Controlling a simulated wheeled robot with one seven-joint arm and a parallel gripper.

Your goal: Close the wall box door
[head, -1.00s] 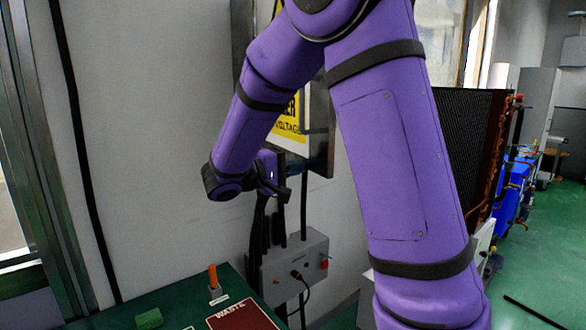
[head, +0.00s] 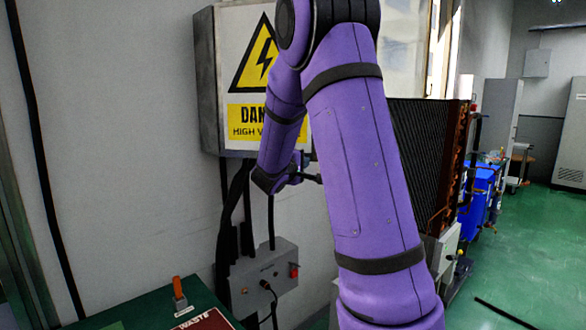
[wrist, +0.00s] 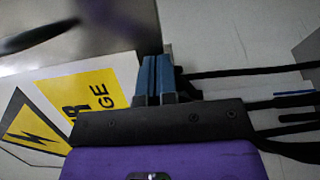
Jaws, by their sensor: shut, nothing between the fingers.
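The wall box (head: 207,85) is a grey metal case on the wall in the head view. Its door (head: 236,42) has a yellow danger, high-voltage sign and faces outward. The door looks flush with the case along its left and lower edges; my arm hides its right edge. My gripper (head: 312,178) is just below the box's lower right, pointing right. In the wrist view, the blue fingers of my gripper (wrist: 155,62) are together with nothing between them, beside the sign panel (wrist: 48,92). Contact with the door cannot be told.
A small grey control box (head: 262,280) with cables hangs below on the wall. A green bench (head: 150,306) with an orange-handled switch (head: 179,290) is at the lower left. A dark finned radiator (head: 425,150) stands to the right. Green floor (head: 525,240) is open at the far right.

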